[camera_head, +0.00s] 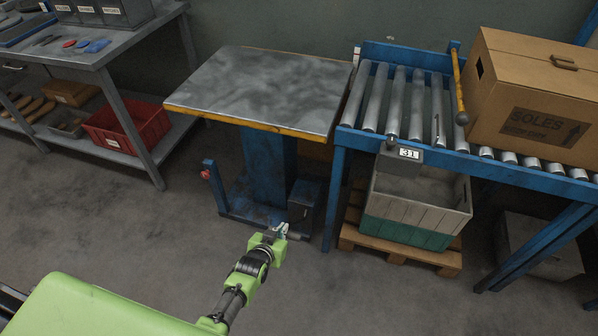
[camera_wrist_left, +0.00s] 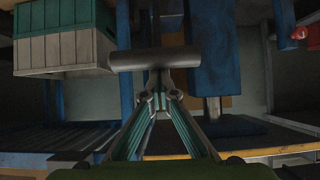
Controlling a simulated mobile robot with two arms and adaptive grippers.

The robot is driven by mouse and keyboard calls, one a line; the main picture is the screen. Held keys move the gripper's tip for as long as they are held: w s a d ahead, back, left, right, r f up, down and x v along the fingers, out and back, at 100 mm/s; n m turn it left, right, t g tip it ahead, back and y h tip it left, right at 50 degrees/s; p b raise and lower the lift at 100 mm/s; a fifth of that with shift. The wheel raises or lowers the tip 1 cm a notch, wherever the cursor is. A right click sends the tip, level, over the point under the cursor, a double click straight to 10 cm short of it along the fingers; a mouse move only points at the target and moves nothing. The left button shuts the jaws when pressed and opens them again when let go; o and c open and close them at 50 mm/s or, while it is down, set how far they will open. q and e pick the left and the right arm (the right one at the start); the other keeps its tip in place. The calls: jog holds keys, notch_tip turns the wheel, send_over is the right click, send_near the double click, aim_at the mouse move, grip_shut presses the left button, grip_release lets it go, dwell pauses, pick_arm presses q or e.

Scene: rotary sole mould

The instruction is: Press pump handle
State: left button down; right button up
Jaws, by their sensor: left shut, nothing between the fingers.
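My left gripper (camera_head: 281,230) is low in front of the lift table's base, its fingers shut and empty. In the left wrist view its fingers (camera_wrist_left: 160,98) converge just below a grey T-shaped bar (camera_wrist_left: 140,60), which looks like the pump handle. The bar lies across, close ahead of the fingertips; I cannot tell whether they touch. In the head view the handle is not clear behind the gripper. The lift table (camera_head: 265,88) has a steel top with a yellow edge on a blue column (camera_head: 264,165). A dark box (camera_head: 303,200) stands at the column's foot. My right gripper is out of view.
Right of the base are a blue roller conveyor (camera_head: 346,140) and a grey-green crate (camera_head: 412,215) on a pallet (camera_head: 400,250). A cardboard box (camera_head: 530,95) rests on the rollers. Floor at left is clear.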

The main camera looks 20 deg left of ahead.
pick_arm(q)
jog(key=shift+w+a+r+p, duration=0.1)
jog(key=shift+w+r+p, duration=0.15)
jog(key=shift+r+p, duration=0.4)
jog(key=shift+w+d+r+p, duration=0.1)
jog(key=shift+w+r+p, duration=0.15)
jog(key=shift+r+p, duration=0.45)
jog(key=shift+w+a+r+p, duration=0.1)
jog(key=shift+w+r+p, duration=0.15)
jog(key=shift+r+p, duration=0.4)
jog(key=s, duration=0.9)
jog(key=shift+s+r, duration=0.35)
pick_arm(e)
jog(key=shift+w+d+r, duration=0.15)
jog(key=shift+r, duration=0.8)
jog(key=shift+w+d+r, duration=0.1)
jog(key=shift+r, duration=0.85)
pick_arm(q)
jog(key=shift+w, duration=0.1)
